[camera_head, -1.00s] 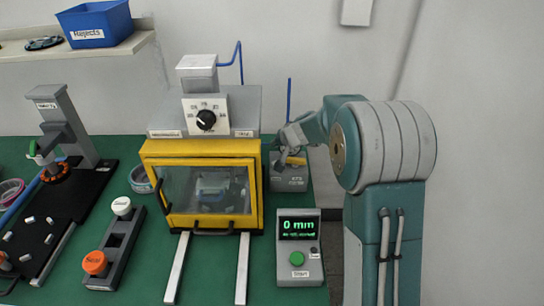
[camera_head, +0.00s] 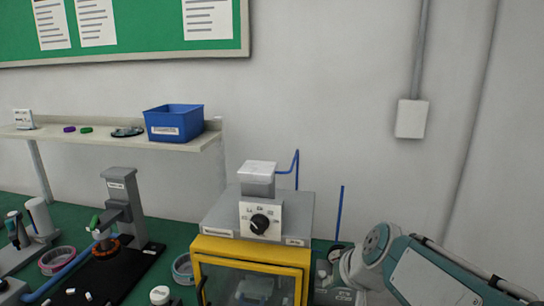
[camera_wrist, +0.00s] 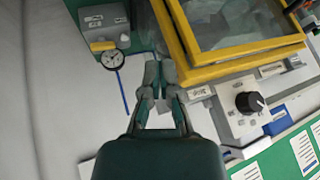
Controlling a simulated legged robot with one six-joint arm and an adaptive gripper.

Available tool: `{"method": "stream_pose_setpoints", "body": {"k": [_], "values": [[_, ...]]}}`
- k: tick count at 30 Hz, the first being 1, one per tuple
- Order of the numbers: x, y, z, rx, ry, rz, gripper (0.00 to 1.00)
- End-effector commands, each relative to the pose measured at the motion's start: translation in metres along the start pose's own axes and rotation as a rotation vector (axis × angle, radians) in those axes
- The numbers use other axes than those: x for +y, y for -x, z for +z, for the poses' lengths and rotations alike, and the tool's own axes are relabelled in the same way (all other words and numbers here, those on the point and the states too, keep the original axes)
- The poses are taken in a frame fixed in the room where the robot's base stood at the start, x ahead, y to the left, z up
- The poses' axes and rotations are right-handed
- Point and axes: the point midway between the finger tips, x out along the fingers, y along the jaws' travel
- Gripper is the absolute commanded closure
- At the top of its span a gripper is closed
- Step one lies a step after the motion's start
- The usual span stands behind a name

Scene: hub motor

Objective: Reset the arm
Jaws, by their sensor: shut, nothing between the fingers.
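My gripper (camera_wrist: 160,88) shows in the wrist view with its fingers together and nothing between them. It is beside the machine with the yellow-framed window (camera_wrist: 240,55) and does not visibly hold anything. In the head view my arm comes in from the lower right, and its bent joint is right of the yellow-framed machine (camera_head: 250,246). The fingertips are hidden or too small to make out in the head view.
The machine has a black dial (camera_head: 260,223) and a blue tube (camera_head: 296,168). A grey box with a round gauge (camera_wrist: 113,59) stands near my gripper. A shelf (camera_head: 90,136) holds a blue bin (camera_head: 174,123).

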Motion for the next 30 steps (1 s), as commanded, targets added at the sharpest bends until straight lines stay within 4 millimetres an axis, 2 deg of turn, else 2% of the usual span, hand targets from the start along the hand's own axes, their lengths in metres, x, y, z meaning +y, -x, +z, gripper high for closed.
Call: {"method": "stream_pose_setpoints", "body": {"k": [1, 6, 12, 15, 19, 30], "values": [[-0.001, 0.014, 0.015, -0.003, 0.019, 0.020, 1.00], [0.006, 0.047, 0.067, -0.030, 0.065, 0.103, 1.00], [0.022, 0.074, 0.121, -0.046, 0.098, 0.215, 1.00], [0.029, 0.081, 0.137, -0.048, 0.105, 0.252, 1.00], [0.033, 0.084, 0.145, -0.050, 0.107, 0.273, 1.00], [0.033, 0.084, 0.144, -0.050, 0.107, 0.273, 1.00]]}}
